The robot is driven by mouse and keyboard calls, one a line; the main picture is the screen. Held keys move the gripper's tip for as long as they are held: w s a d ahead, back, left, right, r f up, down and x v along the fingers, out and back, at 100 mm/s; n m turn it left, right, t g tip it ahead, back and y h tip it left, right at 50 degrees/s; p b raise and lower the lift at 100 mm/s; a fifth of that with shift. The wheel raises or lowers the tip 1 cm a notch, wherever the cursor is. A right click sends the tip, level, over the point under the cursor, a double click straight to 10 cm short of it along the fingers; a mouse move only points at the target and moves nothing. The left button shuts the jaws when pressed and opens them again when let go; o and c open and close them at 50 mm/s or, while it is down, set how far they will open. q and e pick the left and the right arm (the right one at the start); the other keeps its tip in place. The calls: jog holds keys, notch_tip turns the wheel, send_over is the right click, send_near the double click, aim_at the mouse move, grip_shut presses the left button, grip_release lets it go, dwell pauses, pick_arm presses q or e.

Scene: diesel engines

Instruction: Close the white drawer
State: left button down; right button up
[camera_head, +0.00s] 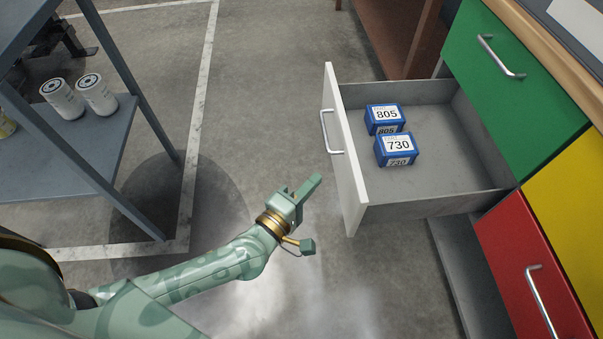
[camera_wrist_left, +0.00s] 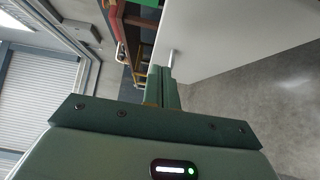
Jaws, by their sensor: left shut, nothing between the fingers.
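The white drawer (camera_head: 345,165) is pulled far out of the cabinet in the head view. Its white front faces left and carries a metal handle (camera_head: 328,133). Two blue boxes, one marked 805 (camera_head: 384,115) and one marked 730 (camera_head: 397,146), lie inside it. My left gripper (camera_head: 314,184) is shut and empty, just left of the lower part of the drawer front; I cannot tell whether it touches. In the left wrist view the shut fingers (camera_wrist_left: 161,80) point toward the white front panel (camera_wrist_left: 235,35). My right gripper is not in view.
The cabinet has a green drawer (camera_head: 500,75), a yellow front (camera_head: 570,185) and a red front (camera_head: 525,265) with a handle. A grey shelf (camera_head: 75,150) with two white cylinders (camera_head: 80,97) stands at the left. Open floor lies between shelf and drawer.

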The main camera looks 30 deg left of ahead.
aim_at(350, 162)
pick_arm(q)
jog(key=w+d, duration=0.2)
jog(key=w, duration=0.1)
jog(key=w+d, duration=0.1)
jog(key=shift+w+f+b, duration=0.1)
jog(key=shift+w+b, duration=0.2)
jog(key=shift+w, duration=0.05)
jog(key=shift+w+d, duration=0.3)
jog(key=shift+d, duration=0.2)
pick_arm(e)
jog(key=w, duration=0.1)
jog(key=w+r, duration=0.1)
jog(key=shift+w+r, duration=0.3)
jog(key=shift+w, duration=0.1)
pick_arm(q)
jog(key=shift+w+d, duration=0.1)
